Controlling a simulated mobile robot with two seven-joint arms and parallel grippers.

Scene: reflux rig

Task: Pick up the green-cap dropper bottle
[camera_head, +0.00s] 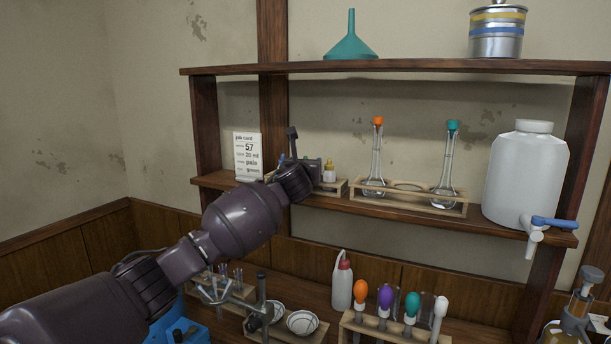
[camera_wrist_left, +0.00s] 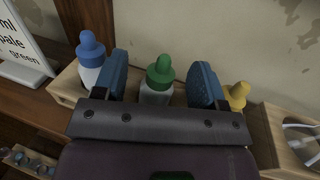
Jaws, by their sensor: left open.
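The green-cap dropper bottle (camera_wrist_left: 159,77) stands upright in a wooden rack (camera_wrist_left: 66,88) on the shelf, seen in the left wrist view. My left gripper (camera_wrist_left: 163,82) is open, with one blue finger on each side of the green cap; I cannot tell whether either finger touches it. In the head view my left gripper (camera_head: 292,158) reaches the rack from the left and mostly hides the green-cap bottle. My right gripper is not in view.
A blue-cap bottle (camera_wrist_left: 90,60) and a yellow-cap bottle (camera_wrist_left: 236,97) stand close on either side of the fingers. A job card (camera_head: 248,156) stands left of the rack. Two flasks (camera_head: 375,160) in a wooden holder stand to the right, and a shelf board (camera_head: 400,66) runs above.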

